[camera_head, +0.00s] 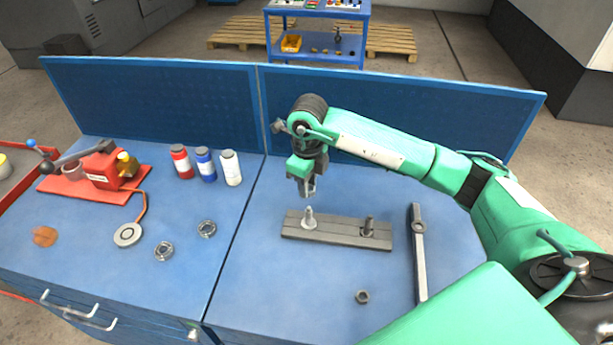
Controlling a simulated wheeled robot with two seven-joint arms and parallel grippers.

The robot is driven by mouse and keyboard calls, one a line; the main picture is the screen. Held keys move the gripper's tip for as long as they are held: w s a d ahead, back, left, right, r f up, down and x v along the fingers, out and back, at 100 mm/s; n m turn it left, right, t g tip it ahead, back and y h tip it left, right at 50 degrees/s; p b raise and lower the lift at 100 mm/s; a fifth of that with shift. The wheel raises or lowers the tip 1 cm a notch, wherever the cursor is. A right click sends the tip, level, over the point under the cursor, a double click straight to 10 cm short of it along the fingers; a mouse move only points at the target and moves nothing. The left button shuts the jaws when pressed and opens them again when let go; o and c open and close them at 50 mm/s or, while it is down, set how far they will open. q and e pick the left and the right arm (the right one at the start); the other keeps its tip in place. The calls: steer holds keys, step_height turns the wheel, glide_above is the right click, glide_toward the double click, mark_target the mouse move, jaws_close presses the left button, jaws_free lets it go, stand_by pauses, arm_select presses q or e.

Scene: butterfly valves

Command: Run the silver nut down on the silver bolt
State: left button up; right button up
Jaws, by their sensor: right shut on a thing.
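The silver bolt (309,214) stands upright at the left end of a grey bar-shaped plate (340,238) on the blue bench, with a light flange around its foot. My right gripper (308,194) points down just above this bolt, shut on a small silver piece that looks like the silver nut. The fingers mostly hide it, and I cannot tell whether it touches the bolt's tip. A darker bolt (369,225) stands at the plate's right end. A dark nut (362,297) lies on the bench in front of the plate. My left gripper is not in view.
A long grey wrench-like bar (418,250) lies right of the plate. Red (181,163), blue (206,166) and white (230,169) bottles stand at the left. A blue panel (400,115) closes the back.

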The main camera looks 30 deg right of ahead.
steer(key=shift+a+f, duration=0.2)
steer(key=shift+f, duration=0.3)
steer(key=shift+f+b, duration=0.35)
steer(key=shift+d+f, duration=0.1)
steer(key=shift+f, duration=0.3)
step_height(320, 180, down, 2)
steer(key=shift+f+b, duration=0.2)
steer(key=shift+b, duration=0.7)
steer(key=shift+f, duration=0.15)
steer(key=shift+f+b, duration=0.1)
steer(key=shift+b, duration=0.65)
steer(key=shift+f+b, duration=0.8)
steer(key=shift+b, duration=0.45)
stand_by(0.9)
